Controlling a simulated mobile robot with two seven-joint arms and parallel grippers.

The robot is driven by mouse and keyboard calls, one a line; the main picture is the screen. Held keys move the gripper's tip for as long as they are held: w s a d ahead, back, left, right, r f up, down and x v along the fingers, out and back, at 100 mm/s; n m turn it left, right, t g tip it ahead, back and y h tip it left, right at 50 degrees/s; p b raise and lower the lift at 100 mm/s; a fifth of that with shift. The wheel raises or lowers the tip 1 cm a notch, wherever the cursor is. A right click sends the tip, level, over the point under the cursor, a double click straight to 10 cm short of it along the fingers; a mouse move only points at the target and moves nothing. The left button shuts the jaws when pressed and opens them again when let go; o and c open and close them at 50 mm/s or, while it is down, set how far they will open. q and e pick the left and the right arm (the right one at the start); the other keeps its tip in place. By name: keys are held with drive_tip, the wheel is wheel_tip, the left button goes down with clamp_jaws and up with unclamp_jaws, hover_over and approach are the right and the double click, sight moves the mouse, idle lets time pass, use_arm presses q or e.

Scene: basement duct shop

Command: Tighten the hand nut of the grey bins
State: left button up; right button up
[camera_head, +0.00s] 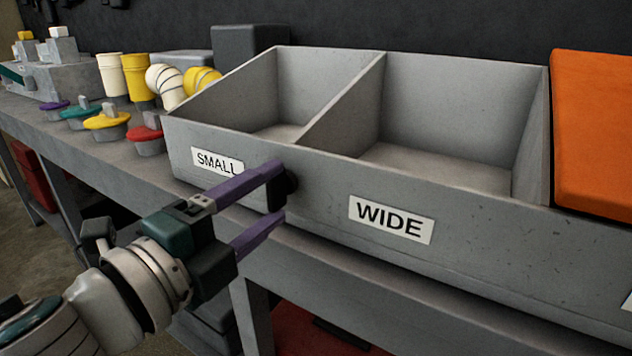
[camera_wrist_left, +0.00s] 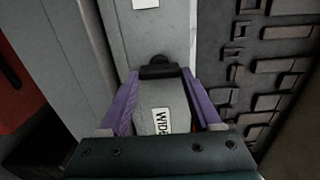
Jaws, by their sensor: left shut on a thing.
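The grey bins (camera_head: 320,170) form one open-topped trough with compartments; its front carries the labels SMALL and WIDE. The dark hand nut (camera_head: 291,182) sits on the front wall between these two labels. It also shows in the left wrist view (camera_wrist_left: 157,70), at the ends of the fingers. My left gripper (camera_head: 279,194) reaches in from the left, and its two purple fingers are shut on the nut, one above and one below in the head view. The fingers partly hide the nut and the end of the SMALL label. My right gripper is not in view.
The bins stand on a grey bench (camera_head: 140,168). Lidded pots, including a red-topped one (camera_head: 144,133), and yellow and cream duct pieces (camera_head: 135,77) stand to their left. An orange panel (camera_head: 596,130) is at the right. Both visible compartments look empty.

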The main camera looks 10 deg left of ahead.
use_arm(q)
drive_tip(key=o, duration=1.4)
drive_tip(key=v, duration=1)
